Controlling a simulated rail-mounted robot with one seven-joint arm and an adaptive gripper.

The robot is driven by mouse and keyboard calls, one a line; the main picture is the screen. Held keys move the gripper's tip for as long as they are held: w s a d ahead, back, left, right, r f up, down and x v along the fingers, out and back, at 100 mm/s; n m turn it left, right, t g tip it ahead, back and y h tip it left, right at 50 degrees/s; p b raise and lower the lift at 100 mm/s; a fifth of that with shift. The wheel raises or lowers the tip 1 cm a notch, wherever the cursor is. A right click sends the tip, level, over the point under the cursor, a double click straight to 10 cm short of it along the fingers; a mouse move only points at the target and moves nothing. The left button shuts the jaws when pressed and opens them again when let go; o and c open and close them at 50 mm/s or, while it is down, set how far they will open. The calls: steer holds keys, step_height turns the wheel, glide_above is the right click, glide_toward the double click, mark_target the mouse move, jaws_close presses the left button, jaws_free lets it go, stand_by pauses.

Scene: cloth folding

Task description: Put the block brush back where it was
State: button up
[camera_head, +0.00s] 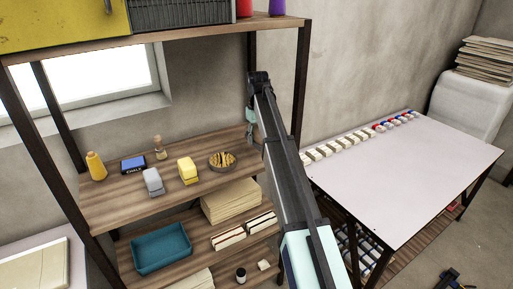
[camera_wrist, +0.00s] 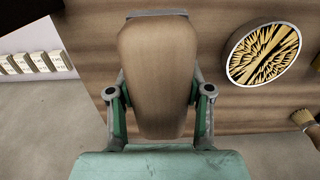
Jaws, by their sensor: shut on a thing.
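The block brush (camera_wrist: 157,75) shows in the wrist view as a smooth, light brown wooden block with rounded ends. My gripper (camera_head: 251,133) is shut on it, with a green and grey finger on each side. In the head view my gripper is at the right end of the upper wooden shelf (camera_head: 115,206), near the rear right post. The brush cannot be made out there. The wrist view looks down past the brush onto wooden shelf boards. The gap between brush and shelf cannot be told.
A round bowl of yellowish sticks (camera_head: 222,160) is left of my gripper. A white table (camera_head: 410,185) with rows of small blocks is at right.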

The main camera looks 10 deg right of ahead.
mark_target(257, 129)
steer(key=shift+f+p, duration=0.7)
steer(key=shift+f, duration=1.95)
steer(key=shift+f, duration=0.1)
steer(key=o, duration=1.3)
step_height(257, 129, up, 12)
steer(key=b, duration=0.3)
